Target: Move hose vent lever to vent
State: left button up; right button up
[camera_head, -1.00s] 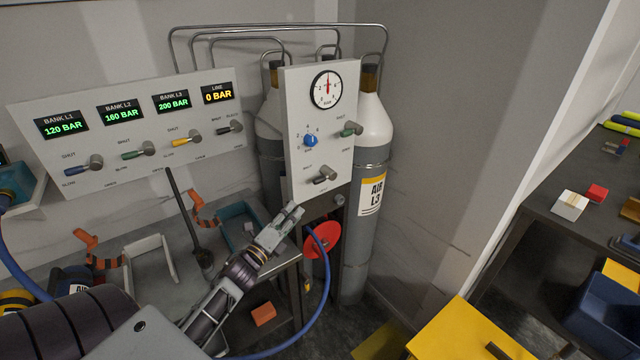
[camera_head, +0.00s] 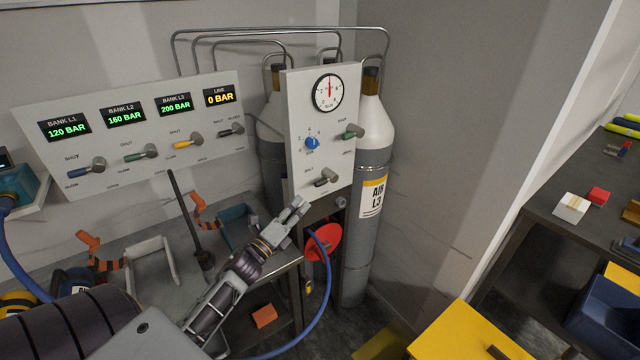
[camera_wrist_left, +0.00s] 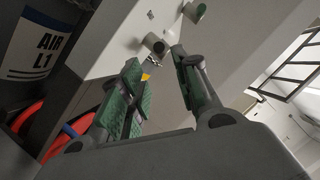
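The upright grey panel (camera_head: 300,120) carries a dark lever (camera_head: 325,178) low on its face, with a grey hub and its handle pointing left. I take this to be the hose vent lever; its label is too small to read. A green lever (camera_head: 350,132) sits above it. My left gripper (camera_head: 298,206) is below and left of the dark lever, apart from it in the head view. In the left wrist view the gripper (camera_wrist_left: 157,85) has its green-padded fingers spread, with nothing seen between them. A lever hub (camera_wrist_left: 155,44) shows beyond the fingertips. My right gripper is out of view.
A red disc (camera_head: 322,242) and a blue hose (camera_head: 322,300) hang just below the panel. Gas cylinders (camera_head: 372,240) stand behind it. A bank panel (camera_head: 130,170) with several levers is at left. A yellow surface (camera_head: 465,335) is at lower right.

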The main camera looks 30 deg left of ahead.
aim_at(320, 184)
pick_arm(q)
jog(key=shift+p+x, duration=1.25)
jog(key=shift+x, duration=4.7)
jog(key=shift+c, duration=0.4)
grip_shut()
